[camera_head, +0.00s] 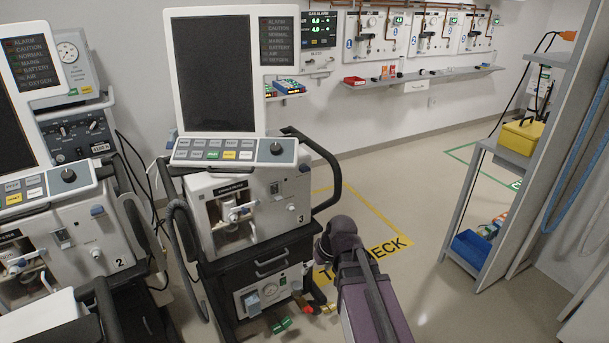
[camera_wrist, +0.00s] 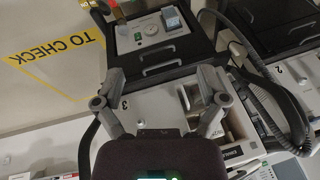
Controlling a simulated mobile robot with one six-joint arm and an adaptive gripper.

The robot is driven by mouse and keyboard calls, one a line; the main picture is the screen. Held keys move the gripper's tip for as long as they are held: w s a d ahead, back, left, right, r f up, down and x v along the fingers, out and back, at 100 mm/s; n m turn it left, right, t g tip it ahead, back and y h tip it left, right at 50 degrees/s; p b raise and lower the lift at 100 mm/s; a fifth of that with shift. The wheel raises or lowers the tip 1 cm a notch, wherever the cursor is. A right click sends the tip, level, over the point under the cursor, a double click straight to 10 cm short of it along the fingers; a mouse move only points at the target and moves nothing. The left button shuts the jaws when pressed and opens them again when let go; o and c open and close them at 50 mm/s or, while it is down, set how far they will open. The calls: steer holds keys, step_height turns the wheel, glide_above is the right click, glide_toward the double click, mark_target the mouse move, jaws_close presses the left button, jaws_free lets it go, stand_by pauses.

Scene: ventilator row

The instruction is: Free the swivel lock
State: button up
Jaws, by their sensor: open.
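Ventilator 3 (camera_head: 285,222) stands in the middle of the head view, on a black drawer trolley. I cannot tell which part is the swivel lock. My gripper (camera_wrist: 160,78) is open and empty in the wrist view, in front of ventilator 3, which appears upside down (camera_wrist: 152,101). In the head view my wrist is right of the trolley, and the fingers are hidden.
Ventilator 2 (camera_head: 118,240) stands at left. A black handle (camera_head: 334,180) and a grey hose (camera_head: 178,225) flank ventilator 3. A yellow-marked "TO CHECK" floor area (camera_head: 385,245) lies behind my arm. A shelf rack (camera_head: 470,205) stands at right, with clear floor between.

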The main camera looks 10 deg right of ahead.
steer(key=w+a+r+n+t+y+b, duration=0.1)
steer(key=w+a+n+t+y+b, duration=0.15)
steer(key=w, duration=0.65)
steer(key=t+y+b, duration=0.1)
steer(key=t+b, duration=0.4)
steer(key=t, duration=0.7)
glide_toward(307, 171)
steer(key=v, duration=0.3)
steer(key=shift+s+r+m, duration=0.1)
steer(key=shift+r+m, duration=0.1)
steer(key=shift+m, duration=0.15)
steer(key=x, duration=1.3)
steer(key=shift+w+a+f, duration=0.15)
steer(key=shift+w, duration=0.2)
steer(key=c, duration=1.2)
